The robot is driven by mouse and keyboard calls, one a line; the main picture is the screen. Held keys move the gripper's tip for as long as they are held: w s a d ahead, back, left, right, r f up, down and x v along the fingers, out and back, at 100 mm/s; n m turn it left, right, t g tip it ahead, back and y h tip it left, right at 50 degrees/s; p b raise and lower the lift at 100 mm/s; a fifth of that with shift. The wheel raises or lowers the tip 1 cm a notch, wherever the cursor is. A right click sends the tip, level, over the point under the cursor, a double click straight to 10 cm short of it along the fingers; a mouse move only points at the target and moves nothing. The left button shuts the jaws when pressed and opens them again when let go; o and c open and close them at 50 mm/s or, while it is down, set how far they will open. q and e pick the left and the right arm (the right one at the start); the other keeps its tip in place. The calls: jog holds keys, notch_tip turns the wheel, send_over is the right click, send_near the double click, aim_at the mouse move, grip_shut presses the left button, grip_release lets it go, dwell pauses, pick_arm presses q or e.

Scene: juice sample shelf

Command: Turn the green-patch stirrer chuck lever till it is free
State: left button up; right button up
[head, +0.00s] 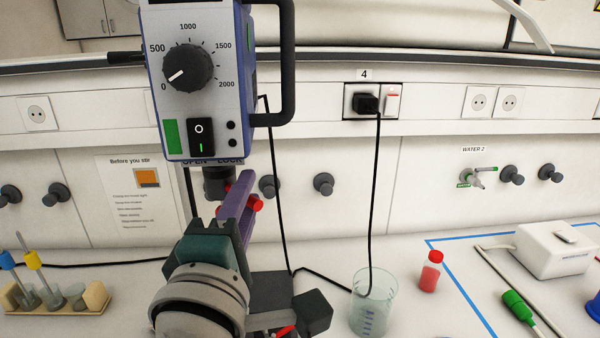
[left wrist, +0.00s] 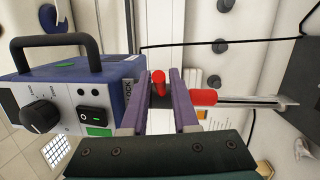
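The stirrer (head: 205,70) with the green patch (head: 171,136) hangs upright in front of the wall. It also shows in the left wrist view (left wrist: 75,75). Its dark chuck (head: 217,184) sits below an OPEN–LOCK label (head: 212,161). Red lever ends show at my left gripper (head: 238,208), whose purple fingers reach up to the chuck. In the left wrist view the fingers are apart, with one red end (left wrist: 158,78) between them and a red cylinder (left wrist: 203,97) right of the right finger. Contact cannot be told. My right gripper is not in view.
A glass beaker (head: 373,305) and a red-capped bottle (head: 430,272) stand to the right on the bench. A black cable (head: 376,200) hangs from the socket. A dark block (head: 312,312) is low beside my left arm.

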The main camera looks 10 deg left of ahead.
pick_arm(q)
jog(key=shift+w+a+r, duration=0.15)
jog(key=shift+w, duration=1.45)
jog(key=shift+c, duration=0.2)
grip_shut()
